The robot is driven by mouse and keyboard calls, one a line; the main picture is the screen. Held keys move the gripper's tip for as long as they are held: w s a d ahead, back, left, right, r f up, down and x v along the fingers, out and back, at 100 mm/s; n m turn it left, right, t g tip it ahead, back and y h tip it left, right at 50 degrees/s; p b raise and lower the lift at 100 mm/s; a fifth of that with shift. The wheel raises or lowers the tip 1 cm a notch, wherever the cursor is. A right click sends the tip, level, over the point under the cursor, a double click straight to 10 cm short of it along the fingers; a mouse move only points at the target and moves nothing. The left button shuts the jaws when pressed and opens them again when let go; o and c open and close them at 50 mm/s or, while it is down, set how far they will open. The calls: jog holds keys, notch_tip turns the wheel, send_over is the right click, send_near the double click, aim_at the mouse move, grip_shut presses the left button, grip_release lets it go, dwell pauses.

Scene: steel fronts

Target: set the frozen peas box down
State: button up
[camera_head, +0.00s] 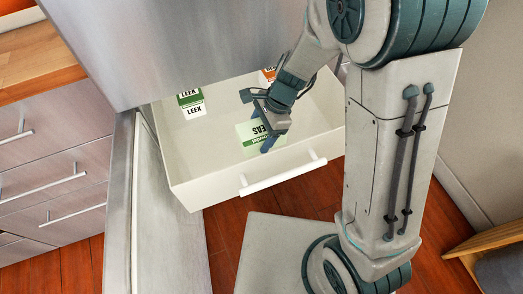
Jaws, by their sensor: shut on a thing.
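The frozen peas box (248,134) is light green and white with part of the word "PEAS" showing. It is inside the open white drawer (215,195), near the front wall and right of the middle. My gripper (262,122) is shut on the box from above, and its fingers and wrist cover part of it. I cannot tell whether the underside of the box touches the drawer floor.
A green and white leek box (191,103) stands at the drawer's back left. An orange-marked box (269,74) is at the back, partly behind my arm. The drawer floor's left part is clear. An open steel door (160,220) stands left of the drawer.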

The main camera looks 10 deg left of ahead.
jog(key=shift+f+b, duration=2.8)
jog(key=shift+f, duration=0.55)
jog(key=shift+r, duration=0.1)
jog(key=o, duration=1.2)
jog(key=shift+o, duration=0.2)
jog(key=p+v, duration=0.5)
jog(key=v, duration=0.7)
jog(key=shift+w, duration=0.1)
